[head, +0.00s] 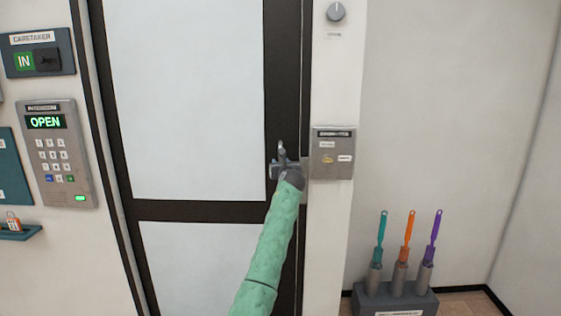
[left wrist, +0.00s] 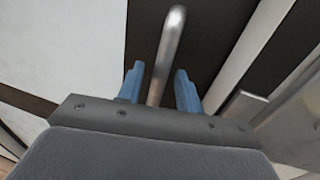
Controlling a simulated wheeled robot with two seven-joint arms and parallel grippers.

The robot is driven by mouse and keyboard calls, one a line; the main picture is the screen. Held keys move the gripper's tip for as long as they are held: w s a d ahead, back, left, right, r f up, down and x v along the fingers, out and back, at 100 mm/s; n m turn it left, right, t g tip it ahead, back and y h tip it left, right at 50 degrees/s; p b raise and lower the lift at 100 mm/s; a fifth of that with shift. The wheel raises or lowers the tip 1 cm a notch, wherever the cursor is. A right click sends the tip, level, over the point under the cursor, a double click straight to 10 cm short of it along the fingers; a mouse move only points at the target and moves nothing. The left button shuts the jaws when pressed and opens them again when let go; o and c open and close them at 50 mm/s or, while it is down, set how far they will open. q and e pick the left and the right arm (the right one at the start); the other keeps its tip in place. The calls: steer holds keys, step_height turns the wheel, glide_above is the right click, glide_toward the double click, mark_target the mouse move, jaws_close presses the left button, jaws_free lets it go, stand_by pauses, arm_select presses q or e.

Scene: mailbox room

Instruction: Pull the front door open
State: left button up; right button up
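The front door (head: 185,100) has pale panels in a dark frame and looks shut. Its handle is a bent grey metal bar (left wrist: 166,50) near the door's right edge; in the head view it is mostly hidden by my gripper. My left gripper (head: 283,163) is at the handle, on a green arm reaching up from below. In the left wrist view its two blue fingers (left wrist: 160,88) stand apart, one on each side of the bar, with gaps visible between bar and fingers. My right gripper is not in view.
A grey box (head: 333,165) is on the wall just right of the handle, with a knob (head: 336,12) above. Left of the door are a keypad reading OPEN (head: 58,155) and a caretaker sign (head: 38,52). A stand (head: 394,300) with coloured handles is at lower right.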

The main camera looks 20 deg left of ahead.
arm_select(q)
steer(key=shift+x, duration=0.75)
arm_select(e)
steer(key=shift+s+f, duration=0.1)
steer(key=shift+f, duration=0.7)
arm_select(q)
steer(key=shift+c, duration=0.3)
jaws_close()
